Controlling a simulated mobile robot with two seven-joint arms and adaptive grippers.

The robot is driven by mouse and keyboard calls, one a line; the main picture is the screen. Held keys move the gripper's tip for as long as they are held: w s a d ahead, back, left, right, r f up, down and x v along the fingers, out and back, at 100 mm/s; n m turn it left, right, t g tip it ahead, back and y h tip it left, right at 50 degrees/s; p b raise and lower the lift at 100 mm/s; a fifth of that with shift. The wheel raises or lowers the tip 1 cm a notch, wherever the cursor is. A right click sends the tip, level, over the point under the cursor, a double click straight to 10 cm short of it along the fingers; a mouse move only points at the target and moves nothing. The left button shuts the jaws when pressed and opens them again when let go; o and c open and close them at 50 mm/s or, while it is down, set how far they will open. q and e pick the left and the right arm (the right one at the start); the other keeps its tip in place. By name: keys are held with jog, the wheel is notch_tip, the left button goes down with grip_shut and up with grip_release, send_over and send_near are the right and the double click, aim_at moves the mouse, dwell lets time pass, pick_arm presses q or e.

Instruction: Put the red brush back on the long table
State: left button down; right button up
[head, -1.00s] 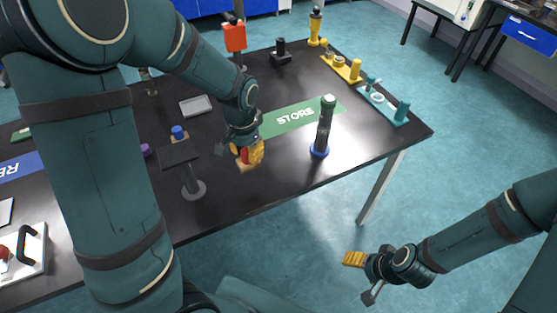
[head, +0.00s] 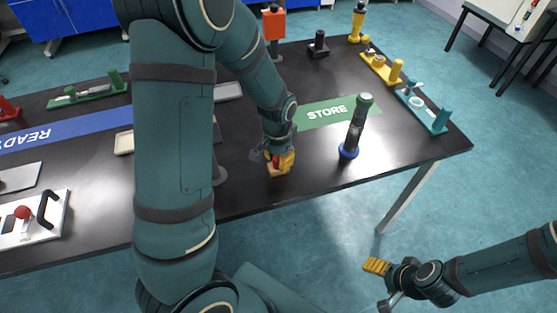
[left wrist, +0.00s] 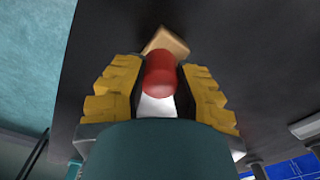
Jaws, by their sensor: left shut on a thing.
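My left gripper (head: 278,163) is shut on the red brush (left wrist: 161,78), near the front edge of the long black table (head: 245,196). In the left wrist view the brush's rounded red handle sits between the yellow fingers, with a tan block-like part beyond it. In the head view only a little red and tan shows at the fingers. The brush is over or on the tabletop; I cannot tell whether it touches. My right gripper (head: 381,284) is open and empty, off the table over the floor at the lower right.
A dark cylinder with a blue base (head: 348,151) stands right of my left gripper, beside the green STORE strip (head: 318,116). Yellow (head: 379,67) and teal (head: 422,108) racks line the right edge. A white board with a black handle (head: 40,222) lies left. Bare tabletop surrounds the brush.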

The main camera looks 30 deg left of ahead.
aim_at(277, 158)
pick_arm(q)
jog(key=shift+f, duration=0.25)
jog(key=c, duration=1.1)
grip_release()
jog(key=shift+f, duration=0.1)
jog(key=shift+c, duration=0.2)
jog(key=o, duration=0.3)
jog(key=shift+r, duration=0.2)
jog(key=shift+r, duration=0.3)
notch_tip(277, 158, up, 12)
jog(key=p, duration=0.3)
jog(key=shift+s+f, duration=0.15)
jog(key=shift+f, duration=0.1)
jog(key=shift+s, duration=0.1)
